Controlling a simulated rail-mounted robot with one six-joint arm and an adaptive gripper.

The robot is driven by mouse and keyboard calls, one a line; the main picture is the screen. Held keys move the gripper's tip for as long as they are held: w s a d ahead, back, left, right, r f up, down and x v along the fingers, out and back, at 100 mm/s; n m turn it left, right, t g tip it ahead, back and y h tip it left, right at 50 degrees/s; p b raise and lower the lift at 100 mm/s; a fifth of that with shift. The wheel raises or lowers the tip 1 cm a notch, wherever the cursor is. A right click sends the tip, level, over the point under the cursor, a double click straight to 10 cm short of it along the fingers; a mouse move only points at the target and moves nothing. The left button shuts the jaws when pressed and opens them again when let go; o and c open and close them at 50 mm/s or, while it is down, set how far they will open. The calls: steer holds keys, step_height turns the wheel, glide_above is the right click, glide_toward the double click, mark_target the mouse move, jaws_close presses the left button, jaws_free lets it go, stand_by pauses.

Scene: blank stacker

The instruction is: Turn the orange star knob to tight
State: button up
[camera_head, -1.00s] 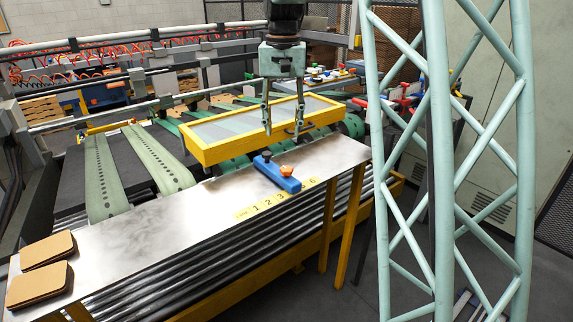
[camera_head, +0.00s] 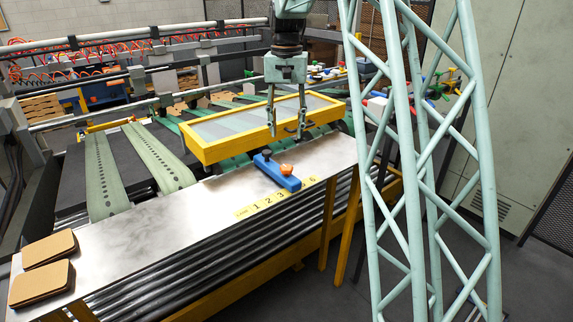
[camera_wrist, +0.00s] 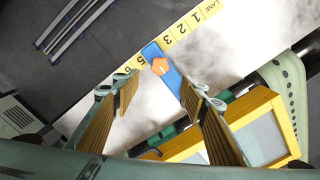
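The orange star knob (camera_head: 287,169) sits on top of a blue bar (camera_head: 270,167), near the bar's end at the lane scale. The bar lies on the metal table, its end between the marks 3 and 5. In the wrist view the knob (camera_wrist: 160,66) shows a small pale mark on its face, and the blue bar (camera_wrist: 172,79) runs under it. My gripper (camera_head: 286,134) hangs above the table, pointing down, open and empty. In the wrist view the knob appears between the two spread fingers, beyond their tips. The fingers are apart from it.
A yellow-framed tray (camera_head: 205,156) stands just behind the bar, close to my gripper. The yellow lane strip (camera_head: 262,204) runs along the front table edge. Brown pads (camera_head: 40,283) lie at the table's left end. The metal table (camera_head: 150,225) between is clear.

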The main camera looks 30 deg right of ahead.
mark_target(286, 167)
steer(key=shift+f, duration=0.15)
steer(key=shift+f+b, duration=0.4)
steer(key=shift+f, duration=6.3)
steer(key=c, duration=0.9)
steer(key=shift+o, duration=0.2)
